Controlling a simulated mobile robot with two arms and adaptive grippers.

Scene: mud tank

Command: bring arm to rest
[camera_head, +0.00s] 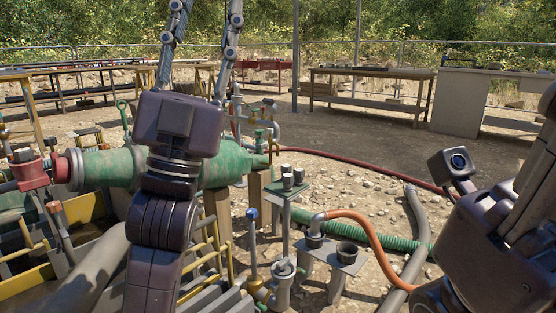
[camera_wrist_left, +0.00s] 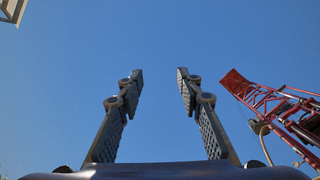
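My left arm rises at the left of the head view. Its gripper (camera_head: 203,30) points straight up, with the two fingers apart and the tips near the top edge. In the left wrist view the gripper (camera_wrist_left: 159,80) is open, with only blue sky between the fingers. It holds and touches nothing. My right arm (camera_head: 500,235) is folded at the right edge of the head view, with a small camera head (camera_head: 459,160) beside it. The right gripper's fingers are not visible.
A green pump body (camera_head: 110,167) with red fittings stands behind my left arm. Workbenches (camera_head: 372,73) stand farther back. A red lattice mast (camera_wrist_left: 275,105) rises beside the left gripper's view.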

